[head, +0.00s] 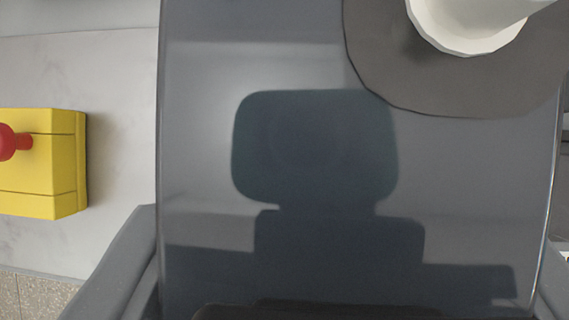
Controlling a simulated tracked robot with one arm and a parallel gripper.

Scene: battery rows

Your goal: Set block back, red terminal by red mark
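No battery block with a red terminal and no red mark can be made out in the head view. My gripper is not in view, so what it holds cannot be seen.
A yellow box (62,178) with a red mushroom-shaped knob (8,142) is at the left edge, on a light grey surface (118,90). Speckled floor (35,297) shows at bottom left. A glossy dark panel, probably mine, fills the middle, with a dark shadow or reflection across it.

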